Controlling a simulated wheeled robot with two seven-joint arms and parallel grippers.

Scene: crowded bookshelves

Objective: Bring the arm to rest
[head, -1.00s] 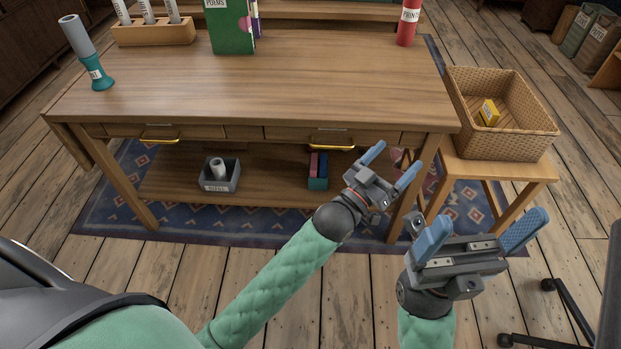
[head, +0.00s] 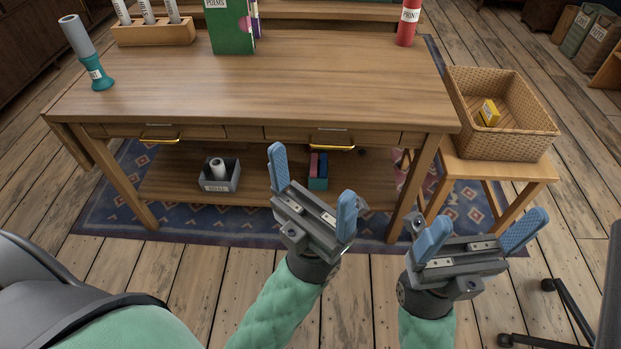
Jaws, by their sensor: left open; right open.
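My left gripper (head: 311,192) is open and empty, with its two blue fingers spread wide. It is in front of the wooden desk (head: 270,85), and in the picture it overlaps the desk's lower shelf. My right gripper (head: 480,232) is also open and empty, to the right of the left one. It is in front of the desk's right front leg and the stool. Both green sleeved arms come up from the bottom of the head view.
A wicker basket (head: 546,142) with a yellow box (head: 488,112) stands on a stool (head: 500,172) at right. The desktop bears a teal holder (head: 97,74), a green book (head: 231,30) and a red cylinder (head: 407,25). A grey bin (head: 219,185) sits on the lower shelf. A dark chair base is at bottom right.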

